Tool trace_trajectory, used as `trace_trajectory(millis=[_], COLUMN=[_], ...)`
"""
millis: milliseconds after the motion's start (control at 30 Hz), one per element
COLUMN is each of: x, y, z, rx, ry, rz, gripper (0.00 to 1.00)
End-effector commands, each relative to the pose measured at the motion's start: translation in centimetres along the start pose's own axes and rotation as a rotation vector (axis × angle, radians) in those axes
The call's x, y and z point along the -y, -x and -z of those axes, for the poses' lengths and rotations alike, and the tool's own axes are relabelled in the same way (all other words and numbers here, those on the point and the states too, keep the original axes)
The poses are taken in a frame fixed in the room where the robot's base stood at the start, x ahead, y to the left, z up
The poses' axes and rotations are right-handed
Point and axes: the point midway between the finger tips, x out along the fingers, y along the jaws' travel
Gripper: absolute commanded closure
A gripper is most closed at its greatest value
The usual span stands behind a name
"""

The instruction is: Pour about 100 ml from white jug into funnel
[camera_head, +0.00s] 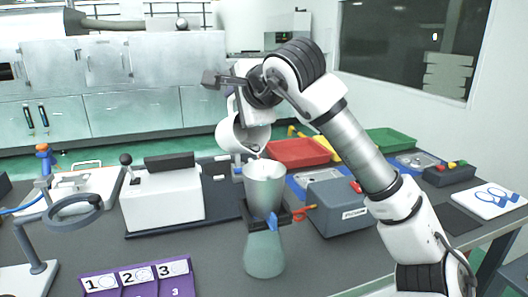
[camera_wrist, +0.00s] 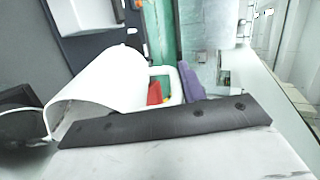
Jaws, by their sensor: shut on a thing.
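The white jug (camera_head: 236,136) is held tilted above the metal funnel (camera_head: 265,186), its mouth facing down to the right, just over the funnel's rim. The funnel sits in a dark holder above a greenish translucent vessel (camera_head: 264,256). My gripper (camera_head: 233,106) is shut on the jug, on its handle side; its fingertips are mostly hidden in the head view. In the wrist view the jug (camera_wrist: 108,88) lies tilted at left, with its looped handle to the right. I cannot tell the liquid level or whether liquid is flowing.
A white box with a lever (camera_head: 160,200) stands left of the funnel, a grey box (camera_head: 340,212) right of it. Red (camera_head: 298,153) and green (camera_head: 390,140) trays are behind. A purple numbered board (camera_head: 138,281) lies in front. A ring stand (camera_head: 75,208) is at left.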

Motion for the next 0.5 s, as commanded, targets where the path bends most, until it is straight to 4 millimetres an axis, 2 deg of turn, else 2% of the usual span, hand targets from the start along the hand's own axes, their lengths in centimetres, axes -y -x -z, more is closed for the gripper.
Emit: trace_trajectory(millis=[33,200,500], x=[1.0,-0.6,-0.3], y=[0.1,-1.0,-1.5], z=[0.2,0.2,0.1], rx=[-0.01,-0.006,-0.011], ry=[0.001,-0.001,-0.001], rz=[-0.058,-0.122,-0.254], gripper=[0.95,0.95,0.95])
